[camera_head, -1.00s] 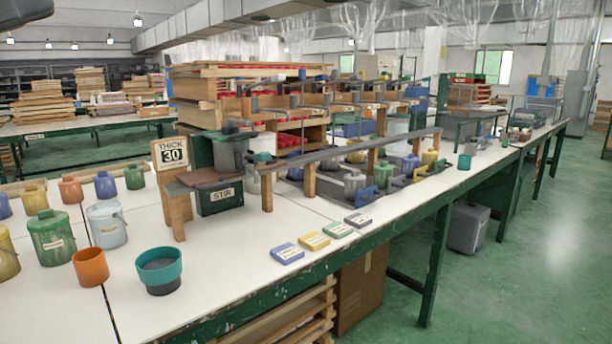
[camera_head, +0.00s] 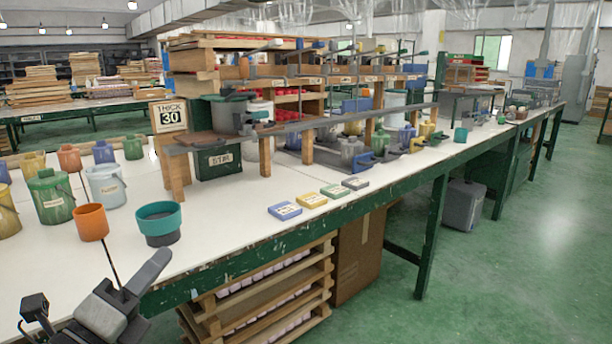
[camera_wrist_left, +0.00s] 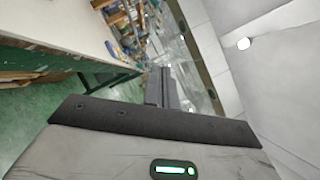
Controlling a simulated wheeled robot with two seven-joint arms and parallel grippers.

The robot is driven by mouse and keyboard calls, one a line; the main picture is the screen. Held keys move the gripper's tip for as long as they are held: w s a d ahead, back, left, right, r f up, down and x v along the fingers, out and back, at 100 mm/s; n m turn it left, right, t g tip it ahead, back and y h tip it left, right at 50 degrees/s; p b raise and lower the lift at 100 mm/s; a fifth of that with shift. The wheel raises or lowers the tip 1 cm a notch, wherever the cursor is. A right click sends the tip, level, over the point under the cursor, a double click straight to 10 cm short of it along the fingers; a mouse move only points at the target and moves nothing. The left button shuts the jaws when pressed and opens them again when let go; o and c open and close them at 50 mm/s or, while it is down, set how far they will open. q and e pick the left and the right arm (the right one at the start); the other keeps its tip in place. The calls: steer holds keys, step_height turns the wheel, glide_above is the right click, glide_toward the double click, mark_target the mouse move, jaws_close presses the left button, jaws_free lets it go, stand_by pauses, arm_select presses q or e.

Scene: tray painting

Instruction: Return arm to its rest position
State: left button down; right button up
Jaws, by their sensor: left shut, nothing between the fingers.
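My left gripper (camera_head: 150,275) shows at the lower left of the head view, in front of the table's front edge. It is shut and empty, its fingers pointing up and to the right. Its closed fingers (camera_wrist_left: 168,88) also show in the left wrist view, with nothing between them. The white-topped table (camera_head: 240,225) lies beyond it. An orange cup (camera_head: 91,222) and a teal-rimmed dark cup (camera_head: 158,222) stand on the table just past the gripper. My right gripper is not in view.
A green paint can (camera_head: 52,198) and a pale can (camera_head: 106,186) stand behind the cups. Small labelled blocks, one of them blue (camera_head: 285,210), lie near the table's edge. Wooden racks (camera_head: 265,300) stand below the table. Green floor (camera_head: 500,280) is open at the right.

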arm_select(q)
steer(key=s+d+f+n+g+y+b, duration=0.1)
steer(key=s+d+f+n+g, duration=0.3)
steer(key=f+n, duration=0.45)
steer(key=s+d+f+n+g+b, duration=0.1)
steer(key=s+d+f+n, duration=0.35)
steer(key=f+n, duration=0.4)
steer(key=s+d+f+n+g+y, duration=0.1)
steer(key=s+d+f+n+g, duration=0.3)
steer(key=f+n, duration=0.5)
steer(key=s+a+r+y+p, duration=0.1)
steer(key=a+r+p, duration=0.2)
steer(key=r+p, duration=0.3)
steer(key=s+a+r+n+y+p, duration=0.1)
steer(key=a+r+p, duration=0.2)
steer(key=r+p, duration=0.4)
steer(key=p, duration=0.8)
steer(key=shift+s+r+y, duration=0.2)
steer(key=shift+r+y, duration=0.05)
steer(key=shift+y, duration=0.05)
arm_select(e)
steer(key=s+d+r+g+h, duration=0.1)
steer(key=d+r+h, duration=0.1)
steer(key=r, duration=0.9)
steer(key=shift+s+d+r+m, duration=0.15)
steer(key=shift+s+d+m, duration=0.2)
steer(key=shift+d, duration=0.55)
